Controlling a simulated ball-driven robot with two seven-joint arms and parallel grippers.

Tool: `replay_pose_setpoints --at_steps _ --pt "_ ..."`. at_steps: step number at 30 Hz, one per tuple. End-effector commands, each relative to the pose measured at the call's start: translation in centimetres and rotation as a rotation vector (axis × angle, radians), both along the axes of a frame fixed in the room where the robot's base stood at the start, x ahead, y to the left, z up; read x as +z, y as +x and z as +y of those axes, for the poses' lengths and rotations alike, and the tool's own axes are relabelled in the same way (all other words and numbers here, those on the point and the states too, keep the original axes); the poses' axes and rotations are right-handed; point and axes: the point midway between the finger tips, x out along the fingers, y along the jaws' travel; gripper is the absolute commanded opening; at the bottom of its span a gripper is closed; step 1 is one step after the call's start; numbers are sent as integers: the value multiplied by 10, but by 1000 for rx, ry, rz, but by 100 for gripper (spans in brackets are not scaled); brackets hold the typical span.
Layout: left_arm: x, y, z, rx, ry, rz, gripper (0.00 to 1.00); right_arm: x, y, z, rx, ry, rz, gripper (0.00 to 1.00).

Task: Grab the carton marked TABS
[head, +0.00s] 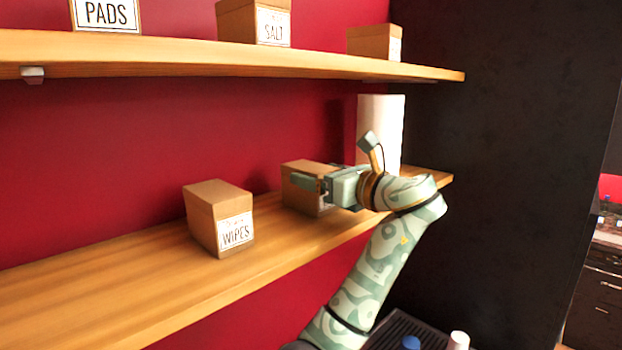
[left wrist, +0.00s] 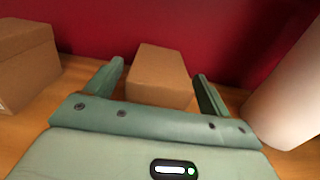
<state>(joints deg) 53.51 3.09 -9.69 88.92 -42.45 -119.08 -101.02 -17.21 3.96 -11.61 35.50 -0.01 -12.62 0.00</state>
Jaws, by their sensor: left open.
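A brown carton (head: 305,196) stands on the lower shelf, its label mostly hidden behind my left gripper, so I cannot read TABS on it. My left gripper (head: 312,174) is open at this carton, with one finger across its near side. In the left wrist view the carton (left wrist: 160,76) sits between the two spread fingers, with a gap visible at each side. No label shows there. My right gripper is not in view.
A carton marked WIPES (head: 218,218) stands to the left on the lower shelf (head: 110,262). A white cylinder (head: 382,128) stands close behind on the right. The upper shelf (head: 200,55) holds cartons marked PADS (head: 106,14) and SALT (head: 272,26), and another (head: 374,43).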

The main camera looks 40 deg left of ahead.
Motion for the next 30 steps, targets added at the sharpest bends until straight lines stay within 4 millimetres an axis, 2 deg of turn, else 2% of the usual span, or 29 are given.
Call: replay_pose_setpoints --at_steps 1,5,13,18,19,30 --pt "7 0 10 4 1 1 82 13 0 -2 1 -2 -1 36" --pt "4 2 25 1 1 2 82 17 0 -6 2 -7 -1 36" --pt "1 2 29 0 1 2 82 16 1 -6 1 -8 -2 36" --pt "1 2 29 0 1 2 35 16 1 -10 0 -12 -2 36" --pt "1 2 29 0 1 2 28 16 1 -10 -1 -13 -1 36" --pt "5 2 29 0 1 -2 28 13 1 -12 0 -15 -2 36"
